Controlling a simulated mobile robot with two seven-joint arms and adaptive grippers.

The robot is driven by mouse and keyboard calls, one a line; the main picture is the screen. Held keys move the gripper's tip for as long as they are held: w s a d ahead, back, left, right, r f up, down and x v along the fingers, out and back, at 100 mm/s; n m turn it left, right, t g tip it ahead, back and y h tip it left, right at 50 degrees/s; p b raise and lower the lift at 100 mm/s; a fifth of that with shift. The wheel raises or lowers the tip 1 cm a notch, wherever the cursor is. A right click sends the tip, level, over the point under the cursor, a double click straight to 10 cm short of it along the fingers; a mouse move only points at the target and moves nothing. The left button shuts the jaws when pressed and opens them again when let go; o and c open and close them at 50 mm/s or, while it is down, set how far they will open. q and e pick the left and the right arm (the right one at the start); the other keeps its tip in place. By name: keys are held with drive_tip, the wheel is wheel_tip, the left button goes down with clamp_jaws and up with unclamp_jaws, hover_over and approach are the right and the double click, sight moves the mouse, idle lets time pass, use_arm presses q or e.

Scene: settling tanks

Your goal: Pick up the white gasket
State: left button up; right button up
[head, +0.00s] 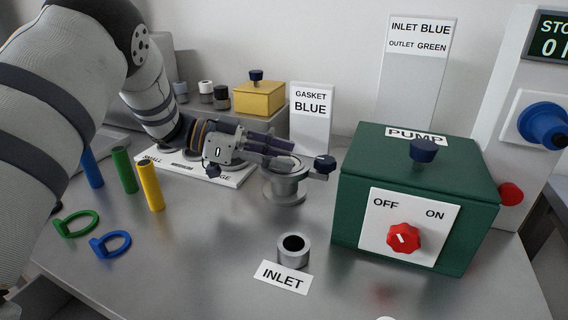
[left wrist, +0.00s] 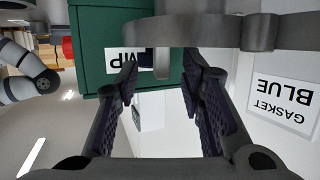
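I cannot make out a white gasket in either view. My left gripper (head: 292,154) reaches in from the left, at the metal flange fitting (head: 285,188) beside the GASKET BLUE sign (head: 311,112). In the left wrist view, its two fingers (left wrist: 164,88) are apart with nothing visibly clamped between them. The fitting's grey rim (left wrist: 195,28) crosses the top of that view, close to the fingertips; I cannot tell whether they touch. The gripper hides part of the fitting and of the white size board (head: 225,178). My right gripper is not in view.
The green pump box (head: 415,185) with a red knob stands right of the fitting. A short metal inlet pipe (head: 293,252) stands in front. Green and blue rings (head: 76,224) and coloured tubes (head: 150,186) are at left. A yellow box (head: 259,98) is behind.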

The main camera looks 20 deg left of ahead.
use_arm(q)
clamp_jaws()
drive_tip(key=shift+r, duration=0.1)
